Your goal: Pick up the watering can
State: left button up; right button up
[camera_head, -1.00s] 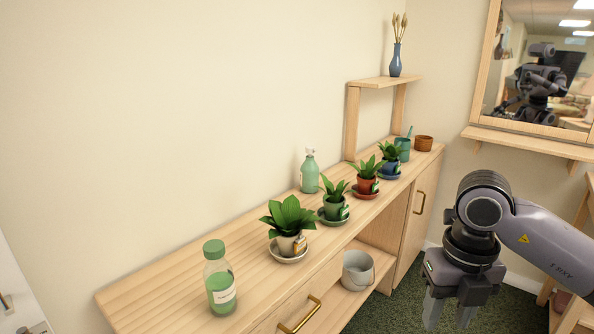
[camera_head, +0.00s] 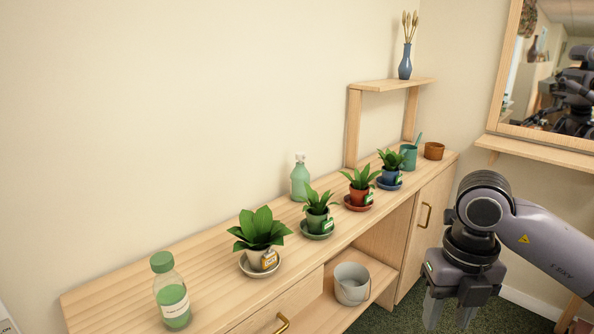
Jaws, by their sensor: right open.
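A small teal vessel (camera_head: 408,158) with a thin part sticking up at its right stands at the far end of the wooden counter (camera_head: 205,262). It looks most like the watering can, but it is too small to be sure. My right gripper (camera_head: 449,314) points down at the lower right, in front of the cabinet. It is open and empty, well apart from the teal vessel. My left gripper is out of view.
Several potted plants on saucers, such as a white-potted one (camera_head: 260,250), line the counter. A green-capped bottle (camera_head: 171,292) stands near and a spray bottle (camera_head: 300,180) behind. A grey bucket (camera_head: 352,284) sits on the lower shelf. A brown pot (camera_head: 434,151) stands far right.

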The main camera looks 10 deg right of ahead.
aim_at(410, 151)
jog(key=i+l+u, duration=0.15)
jog(key=l, duration=0.2)
jog(key=l+u, duration=0.1)
jog(key=l, duration=0.3)
jog(key=i+l+u, duration=0.15)
jog(key=l, duration=0.2)
jog(key=i+l+u, duration=0.15)
jog(key=l, duration=0.2)
jog(key=l+u, duration=0.1)
jog(key=l, duration=0.25)
jog(key=i+l+u, duration=0.15)
jog(key=l, duration=0.25)
jog(key=i+l+u, duration=0.3)
jog(key=l, duration=0.4)
jog(key=l+u, duration=0.25)
jog(key=l, duration=0.5)
jog(key=i+l+u, duration=0.1)
jog(key=l+u, duration=0.2)
jog(key=l, duration=1.45)
jog(key=i+u, duration=0.05)
